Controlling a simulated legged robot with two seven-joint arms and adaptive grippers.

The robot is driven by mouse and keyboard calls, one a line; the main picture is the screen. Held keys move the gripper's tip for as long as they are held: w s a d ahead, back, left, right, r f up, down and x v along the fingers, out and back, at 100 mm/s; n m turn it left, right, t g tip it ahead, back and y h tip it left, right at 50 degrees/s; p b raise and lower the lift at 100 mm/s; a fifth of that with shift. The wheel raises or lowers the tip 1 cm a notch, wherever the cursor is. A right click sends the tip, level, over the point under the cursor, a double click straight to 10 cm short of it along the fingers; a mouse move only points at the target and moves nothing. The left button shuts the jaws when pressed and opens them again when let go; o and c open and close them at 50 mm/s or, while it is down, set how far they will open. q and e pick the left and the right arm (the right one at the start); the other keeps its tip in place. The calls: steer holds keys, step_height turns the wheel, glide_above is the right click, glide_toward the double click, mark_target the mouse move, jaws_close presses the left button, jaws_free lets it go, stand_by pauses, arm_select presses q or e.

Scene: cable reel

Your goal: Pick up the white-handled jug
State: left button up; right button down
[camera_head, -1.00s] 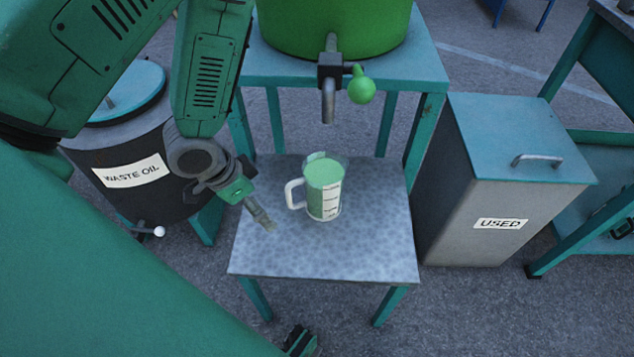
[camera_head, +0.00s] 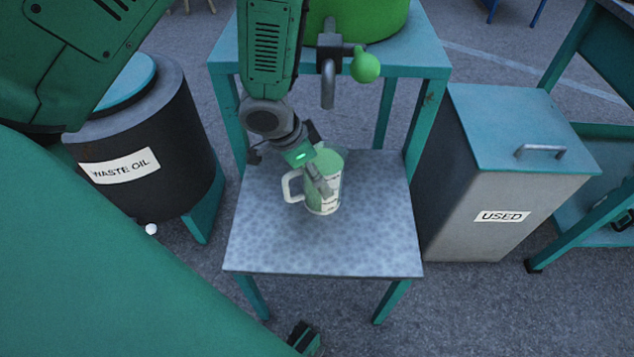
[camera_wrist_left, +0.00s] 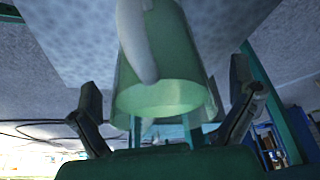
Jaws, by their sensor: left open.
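The white-handled jug (camera_head: 329,203) stands upright on the low speckled table (camera_head: 270,245) and holds green liquid. Its white handle (camera_head: 291,186) points left in the head view. My left gripper (camera_head: 325,187) is open and reaches down over the jug, covering part of its front. In the left wrist view the jug (camera_wrist_left: 165,60) lies between the two spread fingers of my left gripper (camera_wrist_left: 165,88), with gaps on both sides. The handle (camera_wrist_left: 138,42) shows there on the near side. My right gripper is not in view.
A green tank (camera_head: 375,22) with a tap (camera_head: 328,82) stands on a higher table behind the jug. A waste oil drum (camera_head: 150,130) is at left and a grey used bin (camera_head: 490,190) at right. The table's front is clear.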

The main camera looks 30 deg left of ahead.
arm_select(q)
steer(key=shift+w+d+f+b, duration=0.45)
steer(key=shift+w+d+f, duration=0.1)
steer(key=shift+w+d, duration=0.05)
steer(key=c, duration=1.1)
steer(key=shift+s, duration=0.1)
steer(key=c, duration=0.5)
steer(key=shift+r, duration=0.2)
